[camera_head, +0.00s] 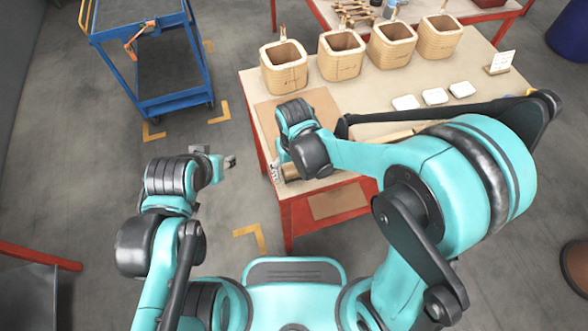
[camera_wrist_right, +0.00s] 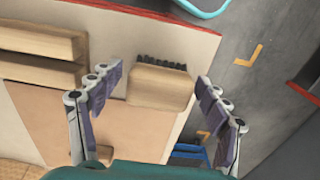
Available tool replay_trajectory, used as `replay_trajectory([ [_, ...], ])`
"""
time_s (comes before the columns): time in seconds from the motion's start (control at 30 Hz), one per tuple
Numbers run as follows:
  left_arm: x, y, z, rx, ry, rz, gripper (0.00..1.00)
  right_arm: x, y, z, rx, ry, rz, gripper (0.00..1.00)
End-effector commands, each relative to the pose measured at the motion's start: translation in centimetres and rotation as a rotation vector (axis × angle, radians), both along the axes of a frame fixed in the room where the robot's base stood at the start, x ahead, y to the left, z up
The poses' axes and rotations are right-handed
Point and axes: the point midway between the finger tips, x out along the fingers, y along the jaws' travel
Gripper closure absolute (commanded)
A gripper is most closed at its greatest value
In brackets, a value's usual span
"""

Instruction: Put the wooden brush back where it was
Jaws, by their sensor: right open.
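The wooden brush (camera_wrist_right: 160,87), a pale block with a row of dark bristles, lies near the table edge in the right wrist view. My right gripper (camera_wrist_right: 161,80) is open, with one finger on each side of the brush and small gaps visible. In the head view the right gripper (camera_head: 279,173) points down at the table's near left corner; the brush there is mostly hidden by it. My left gripper (camera_head: 222,160) hangs over the floor left of the table, away from the brush; its jaws are too small to judge.
Wooden bars (camera_wrist_right: 40,40) lie beside the brush. A blue cart (camera_head: 180,100) stands at the left on open floor.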

Motion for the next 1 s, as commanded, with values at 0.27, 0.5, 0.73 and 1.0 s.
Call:
replay_trajectory([
  [0.27,0.0,0.0,2.0,0.000,0.000,0.000,0.60,0.0,0.0,4.0,0.000,0.000,0.000,0.24],
  [0.5,0.0,0.0,4.2,0.000,0.000,0.000,0.60,0.0,0.0,9.3,0.000,0.000,0.000,0.24],
  [0.73,0.0,0.0,5.0,0.000,0.000,0.000,0.60,0.0,0.0,12.0,0.000,0.000,0.000,0.24],
  [1.0,0.0,0.0,5.0,0.000,0.000,0.000,0.60,0.0,-0.5,12.7,0.006,-0.012,-0.009,0.24],
])
